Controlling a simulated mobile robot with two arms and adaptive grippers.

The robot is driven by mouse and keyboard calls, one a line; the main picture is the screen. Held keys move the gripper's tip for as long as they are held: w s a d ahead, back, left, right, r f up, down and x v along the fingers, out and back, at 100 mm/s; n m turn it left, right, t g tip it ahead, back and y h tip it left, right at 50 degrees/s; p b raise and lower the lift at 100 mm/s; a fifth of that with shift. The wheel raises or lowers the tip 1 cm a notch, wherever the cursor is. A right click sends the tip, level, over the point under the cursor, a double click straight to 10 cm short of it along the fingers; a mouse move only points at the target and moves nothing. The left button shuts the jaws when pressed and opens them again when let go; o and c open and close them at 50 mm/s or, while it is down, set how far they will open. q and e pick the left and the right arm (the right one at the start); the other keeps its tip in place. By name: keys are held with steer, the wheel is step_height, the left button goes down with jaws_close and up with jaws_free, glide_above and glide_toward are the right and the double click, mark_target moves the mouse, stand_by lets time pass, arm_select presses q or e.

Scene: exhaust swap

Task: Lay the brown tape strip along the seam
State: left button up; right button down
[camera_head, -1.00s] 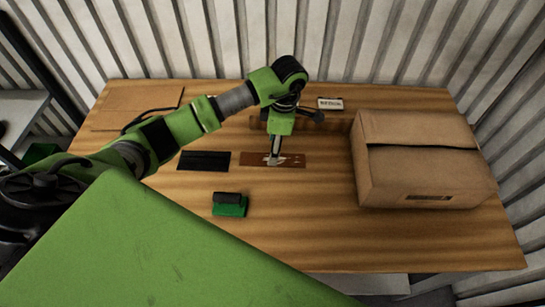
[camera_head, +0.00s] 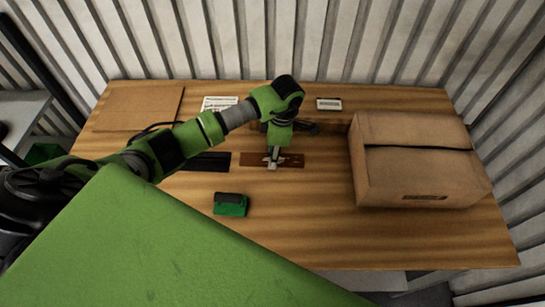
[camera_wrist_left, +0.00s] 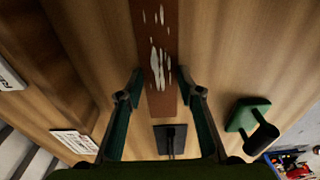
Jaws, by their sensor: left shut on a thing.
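The brown strip (camera_head: 292,160), with pale worn patches, lies at the middle of the table; it also shows in the left wrist view (camera_wrist_left: 158,25). My left gripper (camera_head: 272,164) is over its middle, pointing down. In the left wrist view its two fingers (camera_wrist_left: 160,74) stand on either side of the strip, shut on it by its edges. The strip looks flat on or very close to the table. A cardboard box (camera_head: 425,178) at the right has a dark seam (camera_head: 420,147) across its top. My right gripper is not in view.
A black flat piece (camera_head: 208,162) lies left of the strip. A green block with a black handle (camera_head: 230,204) is in front. A flat cardboard sheet (camera_head: 135,107), a printed card (camera_head: 220,103) and a small white label (camera_head: 329,104) lie behind.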

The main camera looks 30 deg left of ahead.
arm_select(q)
steer(key=shift+r, duration=0.1)
steer(key=shift+r, duration=0.55)
steer(key=s+d+r+m+t+b, duration=0.1)
steer(key=s+d+r+m+b, duration=0.1)
steer(key=s+r+m, duration=0.5)
steer(key=s+d+r+m+t+h+b, duration=0.1)
steer(key=s+d+r+m+b, duration=0.2)
steer(key=s+r+m, duration=0.4)
steer(key=d+r+m, duration=0.1)
steer(key=m, duration=0.8)
steer(key=shift+s+r+b, duration=0.2)
steer(key=shift+r+b, duration=0.05)
steer(key=shift+b, duration=0.05)
